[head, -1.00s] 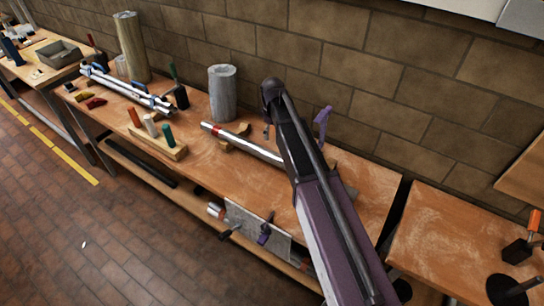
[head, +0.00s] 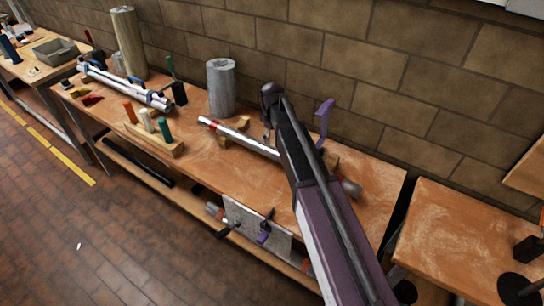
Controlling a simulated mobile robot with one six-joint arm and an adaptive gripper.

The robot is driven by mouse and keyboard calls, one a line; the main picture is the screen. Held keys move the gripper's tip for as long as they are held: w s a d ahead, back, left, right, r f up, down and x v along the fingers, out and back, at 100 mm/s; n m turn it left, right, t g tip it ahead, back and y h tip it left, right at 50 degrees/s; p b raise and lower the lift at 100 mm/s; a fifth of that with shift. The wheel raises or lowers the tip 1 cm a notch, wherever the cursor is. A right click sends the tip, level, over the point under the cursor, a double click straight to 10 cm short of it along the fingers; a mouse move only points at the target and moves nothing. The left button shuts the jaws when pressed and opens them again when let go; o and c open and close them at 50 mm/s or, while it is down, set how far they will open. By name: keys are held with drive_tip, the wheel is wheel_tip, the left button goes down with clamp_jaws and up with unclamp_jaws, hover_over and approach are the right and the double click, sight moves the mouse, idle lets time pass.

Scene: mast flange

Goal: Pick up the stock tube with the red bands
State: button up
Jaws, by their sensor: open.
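A silver stock tube with a red band near its left end (head: 240,137) lies at a slant on wooden cradles (head: 232,130) on the long wooden bench. My arm crosses in front of its middle and hides part of it. A rounded grey end (head: 350,188) shows right of my arm, perhaps the far end of the same tube. My gripper is not seen; only the dark and purple links of my arm show. I cannot tell how far my gripper is from the tube.
A grey cylinder (head: 221,90) stands behind the tube. A purple upright piece (head: 325,120) stands right of my arm. A block with coloured pegs (head: 160,145) and silver tubes with blue parts (head: 125,86) lie left. A gap separates the right bench (head: 465,240).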

sight(270, 147)
drive_tip(key=shift+f+b, duration=1.35)
drive_tip(key=shift+f, duration=0.25)
drive_tip(key=shift+f, duration=0.1)
drive_tip(key=f+b, duration=0.3)
drive_tip(key=shift+w+a+f, duration=0.15)
drive_tip(key=shift+w+a, duration=0.15)
drive_tip(key=shift+a, duration=0.05)
drive_tip(key=shift+f+b, duration=0.85)
drive_tip(key=shift+b, duration=0.25)
drive_tip(key=shift+c, duration=0.2)
drive_tip(key=shift+s, duration=0.1)
drive_tip(key=c, duration=1.3)
